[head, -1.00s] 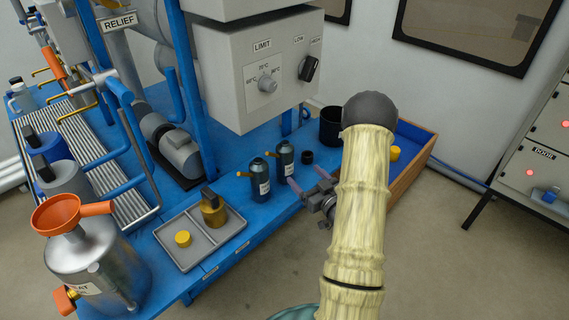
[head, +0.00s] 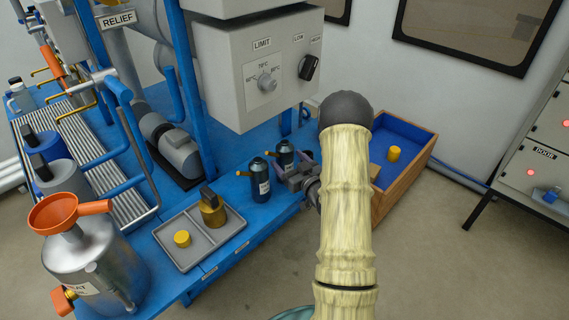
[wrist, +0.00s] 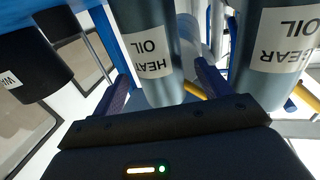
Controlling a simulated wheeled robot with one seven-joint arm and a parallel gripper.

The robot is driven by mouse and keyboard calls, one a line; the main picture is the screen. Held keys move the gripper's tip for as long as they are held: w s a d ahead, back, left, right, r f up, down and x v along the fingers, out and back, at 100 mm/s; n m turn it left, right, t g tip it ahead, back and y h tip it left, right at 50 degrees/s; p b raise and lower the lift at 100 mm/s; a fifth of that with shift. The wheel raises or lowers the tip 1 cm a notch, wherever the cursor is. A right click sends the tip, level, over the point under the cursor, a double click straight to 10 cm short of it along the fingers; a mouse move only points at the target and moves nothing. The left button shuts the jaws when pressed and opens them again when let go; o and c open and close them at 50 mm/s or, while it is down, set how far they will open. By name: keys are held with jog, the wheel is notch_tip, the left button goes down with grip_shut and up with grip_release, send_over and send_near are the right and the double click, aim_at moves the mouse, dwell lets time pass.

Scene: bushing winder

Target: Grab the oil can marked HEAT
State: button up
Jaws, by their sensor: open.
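The oil can marked HEAT (wrist: 152,45) is a dark teal cylinder with a white label in the wrist view. It stands between the two fingers of my open gripper (wrist: 160,78); I cannot tell whether either finger touches it. In the head view this can (head: 284,150) is the farther of two teal cans on the blue bench, partly hidden by my gripper (head: 289,170). A similar can marked GEAR OIL (wrist: 275,55) stands close beside it, outside the fingers; in the head view it is the nearer can (head: 260,182).
A dark container (wrist: 32,65) stands on the other side in the wrist view. A grey tray (head: 214,240) holds an amber can (head: 212,208) and a yellow piece (head: 182,239). A blue-lined wooden box (head: 417,165) lies right of my arm. The grey control box (head: 262,75) overhangs the bench.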

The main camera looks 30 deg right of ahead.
aim_at(290, 152)
jog(key=w, duration=0.2)
jog(key=shift+w+a, duration=0.2)
jog(key=shift+w, duration=0.1)
jog(key=shift+c, duration=0.3)
jog(key=c, duration=1.2)
jog(key=shift+r, duration=0.15)
jog(key=shift+r, duration=0.25)
notch_tip(290, 152, up, 3)
jog(key=shift+s+r+p, duration=0.1)
jog(key=shift+s+p, duration=0.05)
jog(key=shift+p, duration=0.4)
jog(key=s, duration=0.6)
jog(key=s+d, duration=0.1)
jog(key=s, duration=0.4)
jog(key=s+d, duration=0.1)
jog(key=s, duration=0.5)
jog(key=shift+s+f, duration=0.25)
jog(key=shift+s, duration=0.1)
